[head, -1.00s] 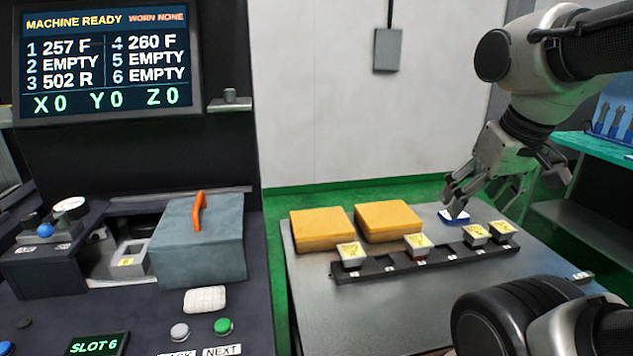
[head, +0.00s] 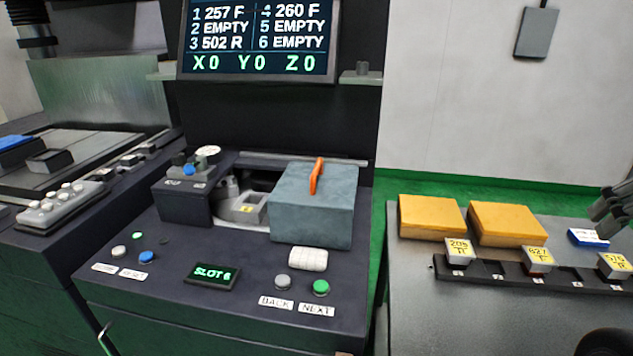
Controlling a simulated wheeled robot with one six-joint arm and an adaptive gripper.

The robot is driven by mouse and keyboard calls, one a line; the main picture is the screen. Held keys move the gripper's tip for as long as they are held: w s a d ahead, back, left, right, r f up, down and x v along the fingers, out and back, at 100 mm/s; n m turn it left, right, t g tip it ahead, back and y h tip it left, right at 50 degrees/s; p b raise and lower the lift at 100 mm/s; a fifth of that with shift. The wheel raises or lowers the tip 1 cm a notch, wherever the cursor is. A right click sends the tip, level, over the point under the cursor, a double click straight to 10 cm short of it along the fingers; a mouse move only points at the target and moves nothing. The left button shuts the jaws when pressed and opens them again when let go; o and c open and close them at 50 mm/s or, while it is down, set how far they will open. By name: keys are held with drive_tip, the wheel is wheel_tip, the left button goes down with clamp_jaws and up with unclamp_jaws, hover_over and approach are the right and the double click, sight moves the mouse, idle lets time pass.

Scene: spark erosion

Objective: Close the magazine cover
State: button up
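The magazine cover (head: 312,215) is a grey-blue box with an upright orange handle (head: 317,175). It stands at the right of the dark machine console. Left of it the magazine opening is uncovered, and a grey holder with a yellow label (head: 246,208) shows inside. My gripper (head: 607,207) is only partly in view at the right edge, above the side table near a blue-and-white piece (head: 588,237). It is well away from the cover, and its finger opening cannot be made out.
The console carries a SLOT 6 display (head: 212,275), a green button (head: 321,288), a grey button (head: 283,282) and a white pad (head: 307,259). The side table holds two yellow boxes (head: 432,217) and a dark rack (head: 500,272) with labelled blocks.

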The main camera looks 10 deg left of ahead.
drive_tip(key=shift+f, duration=0.15)
drive_tip(key=c, duration=0.3)
drive_tip(key=f+g, duration=0.1)
drive_tip(key=w+f, duration=0.1)
drive_tip(key=shift+w+a+f+g, duration=0.15)
drive_tip(key=shift+w+f+g, duration=0.05)
drive_tip(key=shift+f+g, duration=0.2)
drive_tip(key=c, duration=0.7)
drive_tip(key=w+a+f+g+y, duration=0.1)
drive_tip(key=w+a+f+g, duration=0.1)
drive_tip(key=w+f, duration=0.1)
drive_tip(key=shift+a+f+m, duration=0.15)
drive_tip(key=shift+a+m, duration=0.15)
drive_tip(key=shift+a, duration=0.1)
clamp_jaws()
drive_tip(key=m+y, duration=1.5)
drive_tip(key=m, duration=0.2)
approach(332, 184)
drive_tip(key=d+r, duration=0.3)
drive_tip(key=r, duration=0.1)
drive_tip(key=a, duration=0.4)
drive_tip(key=a+f, duration=0.1)
drive_tip(key=a, duration=0.3)
drive_tip(key=a+f, duration=0.1)
drive_tip(key=a, duration=0.3)
drive_tip(key=shift+w+a+f, duration=0.1)
drive_tip(key=shift+a+f, duration=0.1)
drive_tip(key=shift+a, duration=0.15)
